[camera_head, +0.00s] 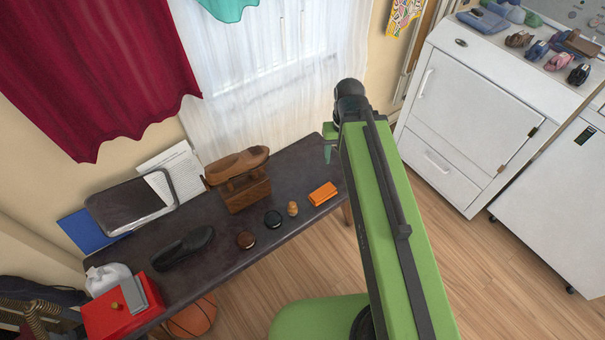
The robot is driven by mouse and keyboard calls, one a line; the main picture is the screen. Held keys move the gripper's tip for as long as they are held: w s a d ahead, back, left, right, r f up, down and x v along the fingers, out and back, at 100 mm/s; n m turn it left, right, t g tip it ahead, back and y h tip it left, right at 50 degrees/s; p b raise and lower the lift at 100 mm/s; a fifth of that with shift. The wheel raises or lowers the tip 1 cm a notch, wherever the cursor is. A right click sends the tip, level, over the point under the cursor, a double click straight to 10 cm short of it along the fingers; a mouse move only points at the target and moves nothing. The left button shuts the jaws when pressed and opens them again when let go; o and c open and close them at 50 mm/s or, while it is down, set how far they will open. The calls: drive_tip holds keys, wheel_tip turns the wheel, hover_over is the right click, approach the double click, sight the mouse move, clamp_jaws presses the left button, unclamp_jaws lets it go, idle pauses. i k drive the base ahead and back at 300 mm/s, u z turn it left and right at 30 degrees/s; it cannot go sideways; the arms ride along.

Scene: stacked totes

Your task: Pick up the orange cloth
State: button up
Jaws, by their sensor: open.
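The orange cloth (322,193) is a small, flat, folded block lying near the right end of the dark table (215,216). My green arm rises from the bottom of the view just right of the table. Part of my gripper (328,150) shows as green pieces at the left of the arm's far end, over the table's far right corner. The rest of it is hidden behind the arm. It is open, appears empty and is apart from the cloth.
Left of the cloth are a small wooden piece (293,209), two round tins, a brown shoe (237,166) on a wooden box, and a dark shoe (184,248). A red box (112,318) sits at the near left. White cabinets (470,120) stand right, with open floor between.

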sight(325, 192)
drive_tip(key=u, duration=0.3)
drive_tip(key=k, duration=0.1)
drive_tip(key=u, duration=2.9)
drive_tip(key=k, duration=1.35)
drive_tip(key=z, duration=0.6)
drive_tip(key=i, duration=1)
drive_tip(key=u, duration=0.1)
